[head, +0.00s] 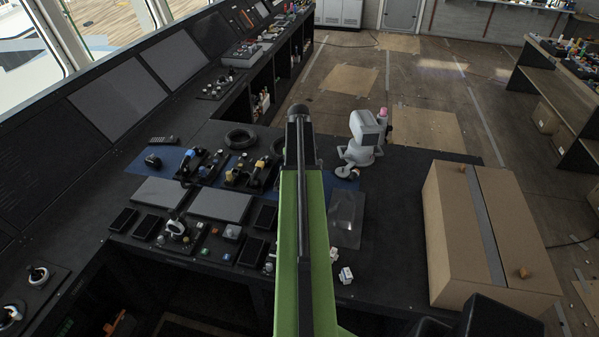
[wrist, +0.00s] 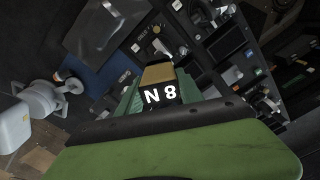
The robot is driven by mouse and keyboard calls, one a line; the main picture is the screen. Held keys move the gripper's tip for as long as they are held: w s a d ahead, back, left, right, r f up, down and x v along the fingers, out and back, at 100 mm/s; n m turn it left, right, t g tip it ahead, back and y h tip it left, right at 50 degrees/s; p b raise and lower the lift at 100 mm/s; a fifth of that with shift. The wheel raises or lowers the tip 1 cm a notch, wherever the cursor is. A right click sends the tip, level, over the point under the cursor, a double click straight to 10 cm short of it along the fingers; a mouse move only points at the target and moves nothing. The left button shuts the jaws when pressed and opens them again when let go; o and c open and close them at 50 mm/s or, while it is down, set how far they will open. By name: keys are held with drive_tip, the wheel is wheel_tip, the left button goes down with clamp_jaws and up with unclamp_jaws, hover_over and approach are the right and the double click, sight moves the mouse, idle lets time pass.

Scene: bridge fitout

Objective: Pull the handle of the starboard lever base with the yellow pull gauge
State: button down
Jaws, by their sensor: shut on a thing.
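The yellow pull gauge (wrist: 158,73) is in the wrist view, with a dark end face reading "N 8". My gripper (wrist: 160,88) is shut on it, with green jaw parts on both sides. In the head view my green arm reaches forward and hides the gripper and gauge. Two dark lever bases stand on the console: one with a blue knob (head: 193,165), and one with yellow-orange knobs (head: 245,174) to its right, close to my arm. I cannot tell which is the starboard one, nor whether the gauge touches a handle.
A white device (head: 362,140) stands right of my arm, beside a grey clear-looking tray (head: 346,215). A large cardboard box (head: 480,235) is at the right. Black rings (head: 240,138), flat screens and small cubes crowd the console. Bare dark surface lies between tray and box.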

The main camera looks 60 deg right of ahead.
drive_tip(key=shift+d+f+b, duration=0.1)
drive_tip(key=shift+f+b, duration=0.35)
wheel_tip(320, 180, down, 5)
drive_tip(key=b, duration=0.4)
drive_tip(key=shift+r+b, duration=0.15)
drive_tip(key=shift+b, duration=0.15)
idle(0.4)
drive_tip(key=shift+f+b, duration=1.5)
drive_tip(key=shift+w+a, duration=0.3)
drive_tip(key=shift+w, duration=0.55)
drive_tip(key=shift+s+d, duration=0.25)
drive_tip(key=shift+s, duration=0.5)
drive_tip(key=shift+w, duration=0.1)
idle(0.5)
drive_tip(key=shift+r+p, duration=3.5)
drive_tip(key=shift+r, duration=0.05)
